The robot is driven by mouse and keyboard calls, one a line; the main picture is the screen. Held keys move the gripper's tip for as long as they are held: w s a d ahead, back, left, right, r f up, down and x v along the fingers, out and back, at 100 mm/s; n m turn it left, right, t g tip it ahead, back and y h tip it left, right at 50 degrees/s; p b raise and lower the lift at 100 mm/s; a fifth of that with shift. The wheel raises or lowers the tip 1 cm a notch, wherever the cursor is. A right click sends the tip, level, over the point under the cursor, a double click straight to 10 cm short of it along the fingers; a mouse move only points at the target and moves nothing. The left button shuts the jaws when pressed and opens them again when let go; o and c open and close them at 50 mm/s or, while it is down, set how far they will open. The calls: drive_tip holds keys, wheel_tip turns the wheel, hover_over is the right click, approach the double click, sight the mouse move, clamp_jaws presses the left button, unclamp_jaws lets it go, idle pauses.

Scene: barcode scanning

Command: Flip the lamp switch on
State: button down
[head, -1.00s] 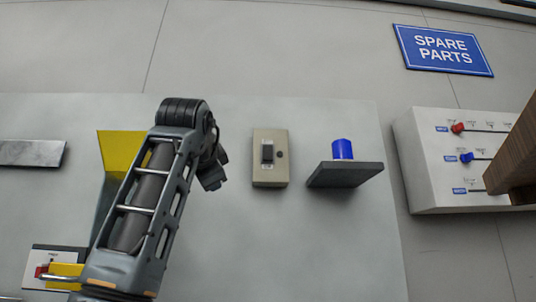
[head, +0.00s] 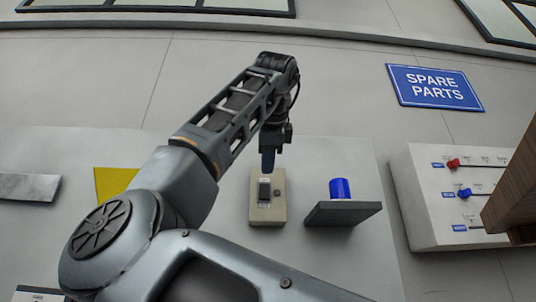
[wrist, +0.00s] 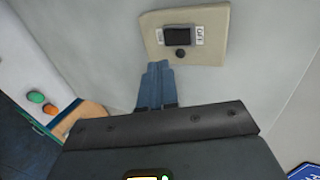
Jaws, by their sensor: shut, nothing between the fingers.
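The lamp switch is a beige wall box (head: 256,214) with a black rocker (head: 264,191) and a small dark round knob beside it. In the wrist view the box (wrist: 214,48) is at the top, with the rocker (wrist: 177,34) between two small labels, one seeming to read OFF. My gripper (head: 268,165) points down at the top edge of the box in the head view. In the wrist view my gripper (wrist: 157,66) shows its blue-grey fingers together and empty, tips just short of the box near the knob. Whether they touch it I cannot tell.
A dark shelf (head: 343,214) with a blue cylinder (head: 340,188) is right of the box. A slider panel (head: 425,210) and a wooden block (head: 515,200) are farther right. A yellow panel (head: 115,183) is left. Green and orange buttons (wrist: 36,97) show in the wrist view.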

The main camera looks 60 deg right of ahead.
sight(265, 198)
drive_tip(key=x, duration=0.3)
drive_tip(key=p+x, duration=0.1)
drive_tip(key=x, duration=0.2)
drive_tip(key=r+p+x, duration=0.1)
drive_tip(key=x, duration=0.2)
drive_tip(key=shift+w+d, duration=0.3)
drive_tip(key=shift+d, duration=0.1)
drive_tip(key=shift+s+f, duration=0.1)
drive_tip(key=shift+f, duration=0.05)
